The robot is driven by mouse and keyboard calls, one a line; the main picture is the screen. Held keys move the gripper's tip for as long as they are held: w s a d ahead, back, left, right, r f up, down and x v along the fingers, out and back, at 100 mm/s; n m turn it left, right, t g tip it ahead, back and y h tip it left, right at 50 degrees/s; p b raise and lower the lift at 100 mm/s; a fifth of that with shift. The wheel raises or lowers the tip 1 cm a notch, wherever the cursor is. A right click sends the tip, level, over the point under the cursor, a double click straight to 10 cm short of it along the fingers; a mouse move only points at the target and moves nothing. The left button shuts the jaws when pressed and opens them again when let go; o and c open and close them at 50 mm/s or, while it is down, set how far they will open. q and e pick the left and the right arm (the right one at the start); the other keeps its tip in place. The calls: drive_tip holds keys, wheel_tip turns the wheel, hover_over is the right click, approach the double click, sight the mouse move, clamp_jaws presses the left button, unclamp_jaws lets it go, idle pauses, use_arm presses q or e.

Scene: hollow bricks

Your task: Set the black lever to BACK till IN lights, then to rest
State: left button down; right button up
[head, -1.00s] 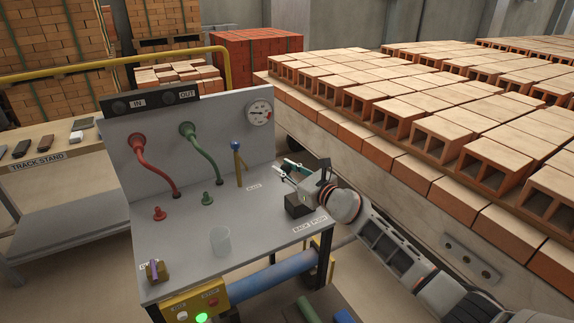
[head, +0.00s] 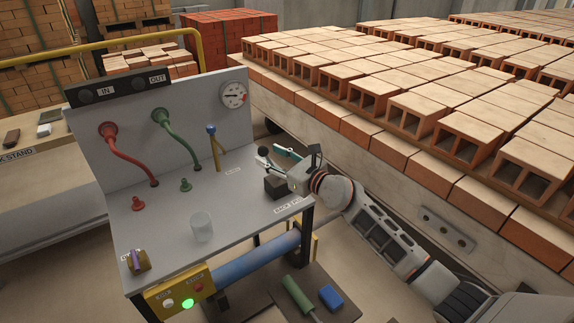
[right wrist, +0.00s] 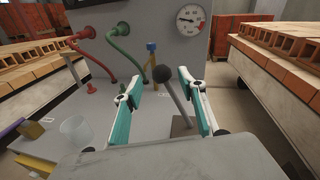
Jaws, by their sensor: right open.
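The black lever's round knob (head: 263,150) stands above a dark block (head: 275,187) at the right end of the grey bench. In the right wrist view the black knob (right wrist: 162,73) tops a grey stem that leans left. My right gripper (head: 272,161) is open; in its wrist view the two teal-padded fingers (right wrist: 159,88) lie on either side of the knob and stem, with gaps visible. The IN sign (head: 104,92) and OUT sign (head: 157,79) sit on the panel top, their round lamps dark. My left gripper is not in view.
A clear cup (head: 201,226), red hose (head: 130,158), green hose (head: 182,135) and gauge (head: 233,95) are on the bench or its panel. A yellow box (head: 180,292) at the front shows a lit green button. A long cart of hollow bricks (head: 400,110) stands right.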

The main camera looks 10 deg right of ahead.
drive_tip(key=v, duration=0.7)
drive_tip(key=shift+s, duration=0.3)
drive_tip(key=shift+d, duration=0.1)
drive_tip(key=s+d+f+n+g+h, duration=0.1)
drive_tip(key=s+d+f+n+h, duration=0.1)
drive_tip(key=s+f+n, duration=1.2)
drive_tip(key=s+d+f+n+g+h, duration=0.2)
drive_tip(key=s+d+f+n+h, duration=0.1)
drive_tip(key=s+f+n, duration=1.2)
drive_tip(key=s+n+h, duration=0.1)
drive_tip(key=s+n, duration=0.2)
drive_tip(key=s, duration=0.2)
drive_tip(key=shift+f+g+h, duration=0.25)
drive_tip(key=shift+g+h, duration=0.05)
drive_tip(key=shift+d, duration=0.2)
idle(2.4)
